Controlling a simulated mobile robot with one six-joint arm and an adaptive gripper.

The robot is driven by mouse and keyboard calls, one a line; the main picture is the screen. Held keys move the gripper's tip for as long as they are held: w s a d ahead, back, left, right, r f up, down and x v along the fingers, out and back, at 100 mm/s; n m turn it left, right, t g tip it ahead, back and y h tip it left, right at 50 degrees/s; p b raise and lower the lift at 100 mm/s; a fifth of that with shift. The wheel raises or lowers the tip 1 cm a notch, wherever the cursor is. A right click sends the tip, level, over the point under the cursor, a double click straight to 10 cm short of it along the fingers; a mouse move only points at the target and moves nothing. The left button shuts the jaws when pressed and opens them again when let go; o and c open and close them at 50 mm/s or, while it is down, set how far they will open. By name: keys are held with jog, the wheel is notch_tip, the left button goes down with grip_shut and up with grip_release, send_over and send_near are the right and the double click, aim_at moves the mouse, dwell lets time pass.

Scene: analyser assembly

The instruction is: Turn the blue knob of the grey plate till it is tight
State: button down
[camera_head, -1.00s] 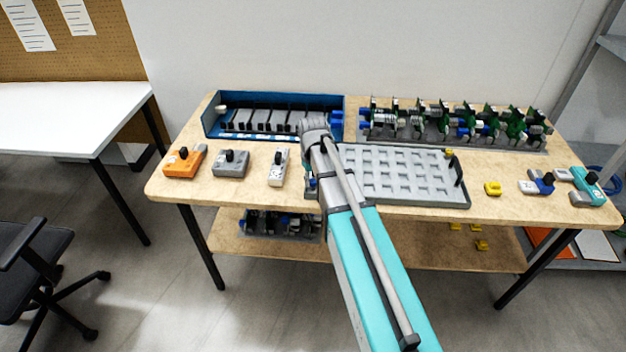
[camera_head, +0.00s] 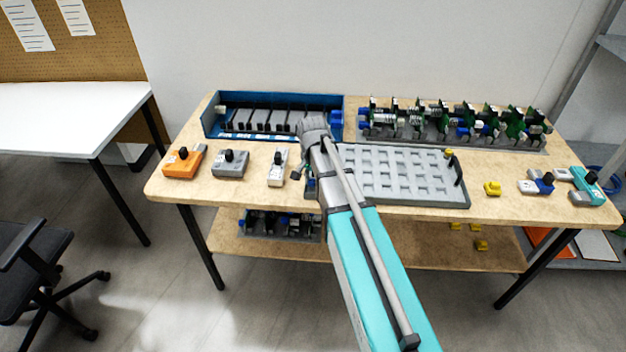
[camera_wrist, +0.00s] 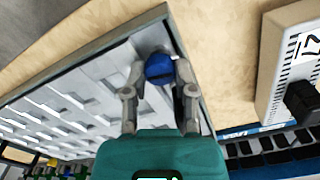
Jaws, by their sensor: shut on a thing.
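The grey plate (camera_head: 420,199) is a shallow tray with rows of square pockets, lying on the wooden table right of my arm. In the wrist view the plate (camera_wrist: 92,38) runs from upper middle to lower left. The blue knob (camera_wrist: 160,68) sits at the plate's corner. My gripper (camera_wrist: 160,75) has one finger on each side of the knob and is shut on it. In the head view my arm hides the knob and most of the gripper. How tight the knob is cannot be seen.
A white device (camera_head: 278,167) with a black knob stands close left of my wrist. Grey (camera_head: 230,166) and orange (camera_head: 184,162) devices stand farther left. A blue bin (camera_head: 212,122) and a rack of green boards (camera_head: 450,140) are behind. A yellow piece (camera_head: 492,188) lies to the right.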

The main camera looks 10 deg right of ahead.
jog(key=m, duration=0.6)
jog(key=shift+m, duration=0.3)
jog(key=m, duration=1.2)
jog(key=shift+m, duration=0.3)
jog(key=m, duration=0.7)
jog(key=shift+c, duration=2)
grip_release()
